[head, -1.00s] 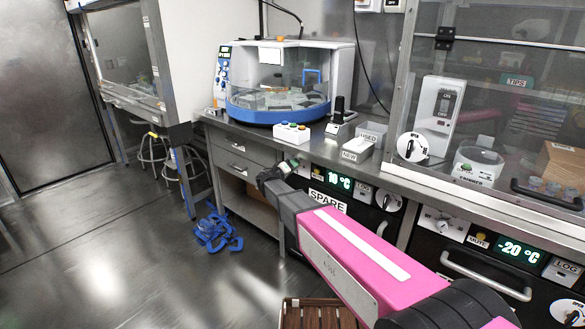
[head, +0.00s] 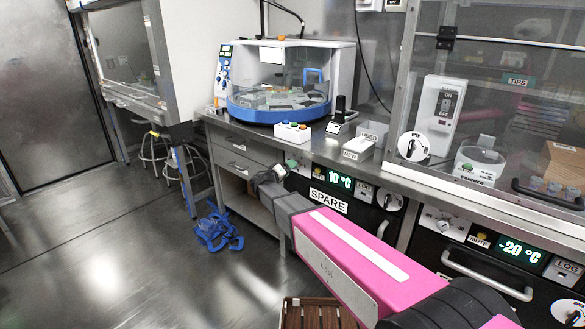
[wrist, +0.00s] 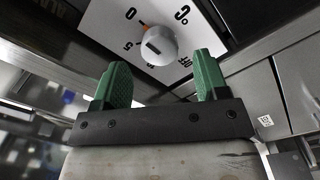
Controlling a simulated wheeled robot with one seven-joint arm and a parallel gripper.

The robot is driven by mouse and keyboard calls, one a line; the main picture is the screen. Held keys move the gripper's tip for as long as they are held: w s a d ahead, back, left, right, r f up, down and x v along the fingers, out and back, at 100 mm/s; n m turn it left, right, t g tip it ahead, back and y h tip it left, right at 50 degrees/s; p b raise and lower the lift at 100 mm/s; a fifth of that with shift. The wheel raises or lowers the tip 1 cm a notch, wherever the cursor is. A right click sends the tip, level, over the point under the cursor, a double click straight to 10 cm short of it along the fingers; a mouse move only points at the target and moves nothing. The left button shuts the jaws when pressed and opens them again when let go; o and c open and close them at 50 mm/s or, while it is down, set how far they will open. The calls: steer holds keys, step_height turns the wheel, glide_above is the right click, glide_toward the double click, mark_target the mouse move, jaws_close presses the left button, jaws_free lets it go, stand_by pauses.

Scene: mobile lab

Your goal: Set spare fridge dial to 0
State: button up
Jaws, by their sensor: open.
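The spare fridge dial is a round white knob (wrist: 161,46) on a white plate in the wrist view. Its plate carries 0, 5, other marks and °C. I cannot tell whether a finger touches the knob. In the head view the fridge's SPARE label (head: 328,201) and its 10 °C display (head: 340,181) show, and my gripper's end hides the dial.
The steel counter (head: 395,172) runs above the fridge fronts. A second fridge with a -20 °C display (head: 520,251) stands to the right. A box with colored buttons (head: 292,132) sits on the counter. Blue items (head: 215,230) lie on the floor; open floor is at left.

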steer(key=v, duration=0.7)
steer(key=s+d+f+m+g+y, duration=0.1)
steer(key=s+d+f+g, duration=0.2)
steer(key=d, duration=0.4)
steer(key=s+d+f+g, duration=0.2)
steer(key=s+d+g, duration=0.1)
steer(key=d, duration=0.4)
steer(key=s+d+f+m+g+y, duration=0.1)
steer(key=s+d+f+g, duration=0.2)
steer(key=d, duration=0.3)
steer(key=s+d+f+g+y, duration=0.2)
steer(key=s+d+y, duration=0.2)
steer(key=s, duration=0.4)
steer(key=s+d+f+m+g+y, duration=0.1)
steer(key=s+d+f+g+y, duration=0.1)
steer(key=s+d+y, duration=0.3)
steer(key=shift+s+d+g, duration=0.4)
steer(key=shift+s+g, duration=0.2)
steer(key=shift+s, duration=1.45)
